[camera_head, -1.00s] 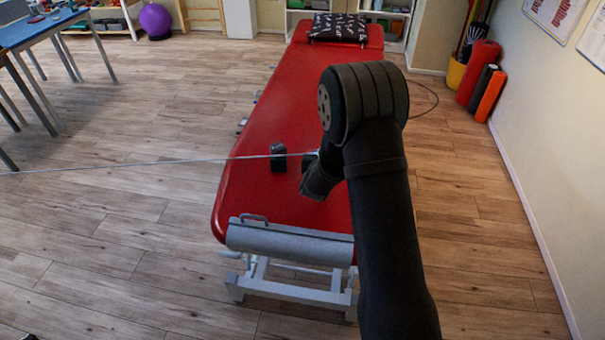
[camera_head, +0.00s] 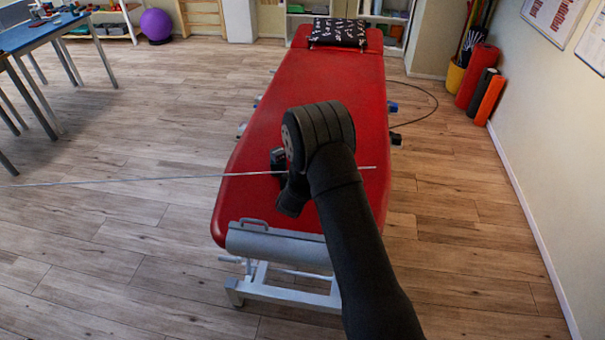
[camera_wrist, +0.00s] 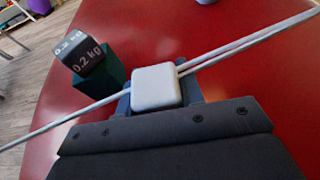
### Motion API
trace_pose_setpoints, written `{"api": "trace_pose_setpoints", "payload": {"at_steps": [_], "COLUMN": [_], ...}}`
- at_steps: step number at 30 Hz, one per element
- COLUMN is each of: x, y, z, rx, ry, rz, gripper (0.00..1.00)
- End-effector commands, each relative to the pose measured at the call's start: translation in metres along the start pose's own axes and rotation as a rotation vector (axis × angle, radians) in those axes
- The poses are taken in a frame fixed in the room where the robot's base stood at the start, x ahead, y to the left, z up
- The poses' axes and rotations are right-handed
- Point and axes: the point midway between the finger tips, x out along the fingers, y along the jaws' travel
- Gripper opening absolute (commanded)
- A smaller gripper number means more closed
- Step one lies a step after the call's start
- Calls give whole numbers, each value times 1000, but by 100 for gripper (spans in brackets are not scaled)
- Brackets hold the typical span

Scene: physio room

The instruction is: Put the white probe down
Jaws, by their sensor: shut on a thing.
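The white probe shows in the wrist view as a pale rounded square block (camera_wrist: 157,88), with long thin pale rods or cord running out to both sides. In the head view only a long thin pale line (camera_head: 120,181) shows, crossing the red couch (camera_head: 320,90) and the floor to the left. My gripper (camera_wrist: 160,98) is shut on the probe; its blue-grey fingers lie on either side of the white block. In the head view my gripper (camera_head: 291,196) is over the couch's near half, partly hidden by my arm. I cannot tell whether the probe touches the couch.
A dark weight marked 0.2 kg (camera_wrist: 83,52) on a green block (camera_wrist: 100,88) stands just beyond the gripper to the left. A patterned pillow (camera_head: 338,33) lies at the couch's far end. The couch's middle is clear.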

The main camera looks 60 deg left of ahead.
Motion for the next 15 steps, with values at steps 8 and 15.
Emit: {"api": "trace_pose_setpoints", "payload": {"at_steps": [8, 15], "x": [1, 1], "y": [0, 0], "z": [-3, -3], "rx": [0, 0], "ry": [0, 1], "rz": [0, 0], "gripper": [46, 56]}}
